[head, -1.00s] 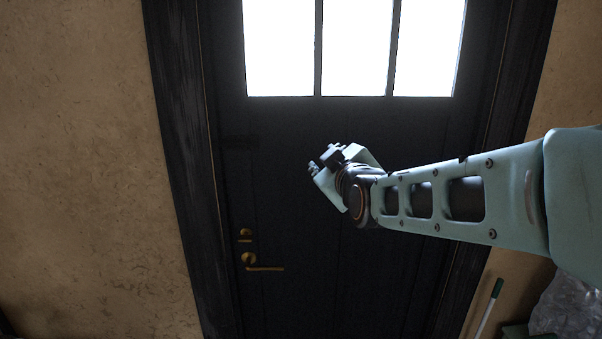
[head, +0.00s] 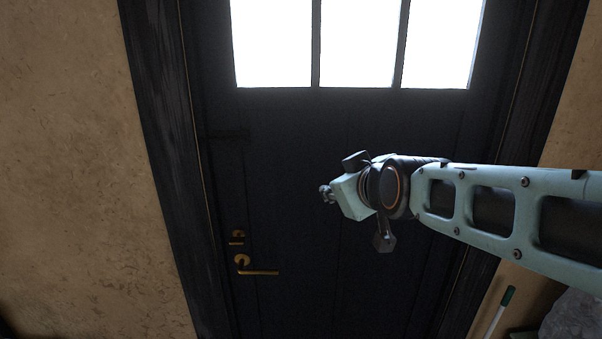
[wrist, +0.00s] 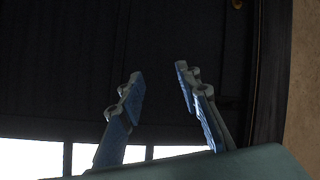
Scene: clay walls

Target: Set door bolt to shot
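The dark door bolt (head: 227,135) appears as a faint horizontal bar on the dark door (head: 300,135), near its left edge and above the brass fittings. It is black on black, so I cannot tell its position. In the wrist view a dim shape (wrist: 230,102) beside the door frame may be the same bolt. My gripper (head: 326,193) is in front of the door, to the right of the bolt and a little lower in the picture. In the wrist view my gripper (wrist: 158,75) has its two blue-padded fingers apart, with nothing between them.
A brass lock turn (head: 237,236) and a brass lever handle (head: 258,270) sit low on the door's left side. Bright window panes (head: 357,45) fill the door's top. A dark frame (head: 160,150) and clay wall (head: 70,170) lie left. A green-tipped stick (head: 507,297) stands lower right.

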